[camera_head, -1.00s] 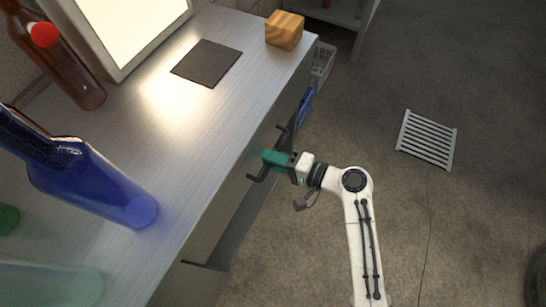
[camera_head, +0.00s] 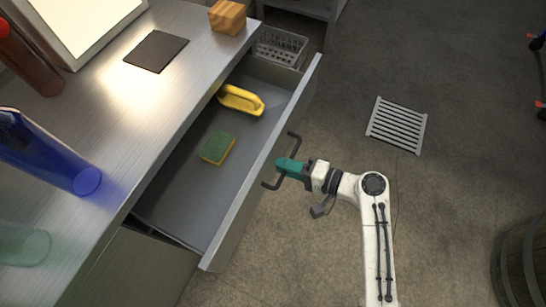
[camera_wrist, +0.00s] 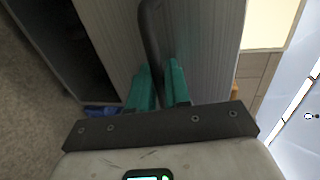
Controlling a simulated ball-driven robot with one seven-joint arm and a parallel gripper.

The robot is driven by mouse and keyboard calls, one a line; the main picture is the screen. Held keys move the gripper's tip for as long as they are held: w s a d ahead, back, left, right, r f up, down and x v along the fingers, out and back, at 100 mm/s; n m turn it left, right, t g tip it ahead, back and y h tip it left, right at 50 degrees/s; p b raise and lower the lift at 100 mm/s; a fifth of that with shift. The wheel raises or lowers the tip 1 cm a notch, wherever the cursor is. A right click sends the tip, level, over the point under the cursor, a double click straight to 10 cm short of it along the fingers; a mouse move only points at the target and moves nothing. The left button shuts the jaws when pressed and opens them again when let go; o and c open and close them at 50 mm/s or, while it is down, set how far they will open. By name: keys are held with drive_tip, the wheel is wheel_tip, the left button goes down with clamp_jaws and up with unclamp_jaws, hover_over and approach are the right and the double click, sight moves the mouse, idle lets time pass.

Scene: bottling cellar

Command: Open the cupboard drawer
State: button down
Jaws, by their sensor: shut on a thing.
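The cupboard drawer (camera_head: 262,168) stands pulled far out from under the metal counter, and its inside is in plain view in the head view. A dark bar handle (camera_head: 294,146) sits on its front face. My gripper (camera_head: 284,167) is at the middle of the handle, its teal fingers shut on the bar. In the wrist view the dark handle (camera_wrist: 150,35) runs down between the teal fingers (camera_wrist: 160,85). Inside the drawer lie a yellow-handled thing (camera_head: 241,100) and a green and yellow sponge (camera_head: 217,148).
On the counter (camera_head: 172,95) are a blue bottle (camera_head: 50,158), a brown bottle (camera_head: 27,65), a wooden block (camera_head: 227,17) and a dark mat (camera_head: 156,51). A grey crate (camera_head: 281,46) stands behind the drawer. A floor grate (camera_head: 397,124) and a barrel (camera_head: 522,262) are at the right.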

drive_tip(key=f+p+v, duration=0.1)
drive_tip(key=f+v, duration=0.1)
drive_tip(key=v, duration=0.8)
drive_tip(key=shift+s+d, duration=0.2)
drive_tip(key=shift+d, duration=0.35)
drive_tip(key=shift+f, duration=0.1)
drive_tip(key=c, duration=1.3)
unclamp_jaws()
drive_tip(key=v, duration=1)
drive_tip(key=shift+d+p, duration=0.3)
drive_tip(key=shift+d, duration=0.1)
drive_tip(key=shift+s, duration=0.1)
